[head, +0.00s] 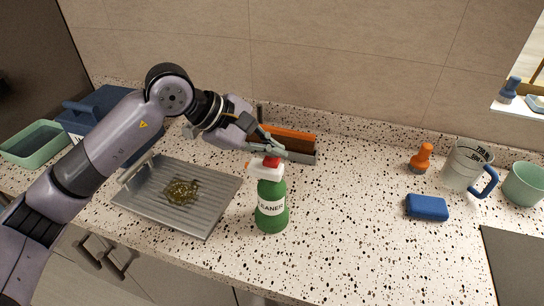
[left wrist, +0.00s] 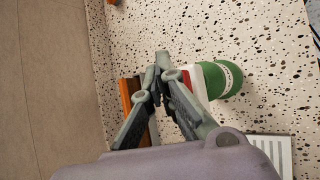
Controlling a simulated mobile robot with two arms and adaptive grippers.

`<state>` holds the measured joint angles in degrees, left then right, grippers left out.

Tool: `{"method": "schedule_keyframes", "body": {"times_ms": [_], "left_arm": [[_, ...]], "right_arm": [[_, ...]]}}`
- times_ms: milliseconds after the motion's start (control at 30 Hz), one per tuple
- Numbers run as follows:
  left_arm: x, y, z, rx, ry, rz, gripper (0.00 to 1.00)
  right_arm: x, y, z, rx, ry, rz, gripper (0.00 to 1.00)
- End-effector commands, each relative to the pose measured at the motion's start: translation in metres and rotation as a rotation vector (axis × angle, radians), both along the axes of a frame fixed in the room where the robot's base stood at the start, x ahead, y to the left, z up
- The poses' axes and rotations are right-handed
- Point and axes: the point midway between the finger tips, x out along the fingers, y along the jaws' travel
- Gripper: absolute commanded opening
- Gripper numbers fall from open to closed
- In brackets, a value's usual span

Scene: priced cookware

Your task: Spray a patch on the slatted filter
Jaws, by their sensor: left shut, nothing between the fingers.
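The slatted filter (head: 222,187) is a grey metal tray lying on the counter at left of centre. A brownish-yellow patch (head: 181,192) lies on its slats. A green cleaner bottle (head: 271,213) with a white and red spray head stands upright just right of the filter. My left gripper (head: 277,150) is at the height of the spray head, at its far side. Its fingers are shut and empty. In the left wrist view the fingertips (left wrist: 162,60) meet beside the bottle (left wrist: 230,78); whether they touch it I cannot tell. A slatted corner of the filter (left wrist: 270,150) shows there.
An orange and grey holder (head: 300,155) stands behind the bottle by the wall. A blue box (head: 100,105) and green basin (head: 32,145) are at left. The counter's middle right is clear.

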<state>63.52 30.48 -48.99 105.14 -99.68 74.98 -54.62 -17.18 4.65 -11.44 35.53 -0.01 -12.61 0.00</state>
Motion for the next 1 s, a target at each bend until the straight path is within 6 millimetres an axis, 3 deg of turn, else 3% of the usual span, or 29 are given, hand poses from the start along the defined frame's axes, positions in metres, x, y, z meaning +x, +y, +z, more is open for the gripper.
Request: {"method": "schedule_keyframes", "body": {"times_ms": [1000], "left_arm": [[0.0001, 0.0002, -0.0073, 0.001, 0.0, 0.0, 0.0]], "right_arm": [[-0.0001, 0.0001, -0.0096, 0.0, 0.0, 0.0, 0.0]]}}
